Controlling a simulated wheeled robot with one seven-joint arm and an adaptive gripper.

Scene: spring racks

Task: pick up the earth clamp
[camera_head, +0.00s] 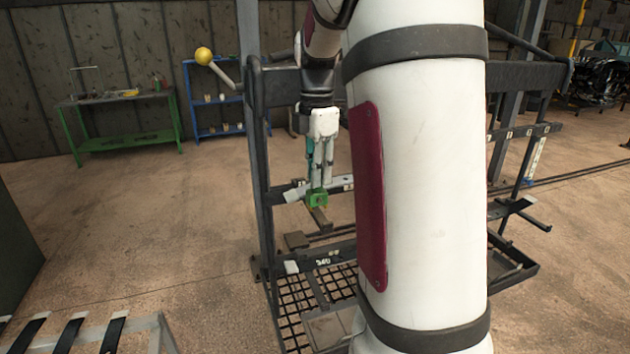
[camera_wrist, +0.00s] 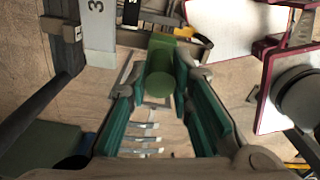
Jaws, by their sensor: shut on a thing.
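The earth clamp is a green piece. In the wrist view the green clamp (camera_wrist: 160,68) sits between the fingertips of my gripper (camera_wrist: 156,85), with a rounded end towards the camera. In the head view the clamp (camera_head: 317,198) shows at the lower end of my gripper (camera_head: 321,184), which points down. The gripper is shut on the clamp. The clamp is in front of the rack's middle rail, and I cannot tell whether it still touches the rack. My white arm hides the rack's middle.
The dark spring rack (camera_head: 258,170) has upright posts, rails and a grid shelf (camera_head: 292,310) below. A green table (camera_head: 125,98) and a blue shelf (camera_head: 192,100) stand at the back left. A slatted stand (camera_head: 152,322) is at the lower left. The floor left of the rack is clear.

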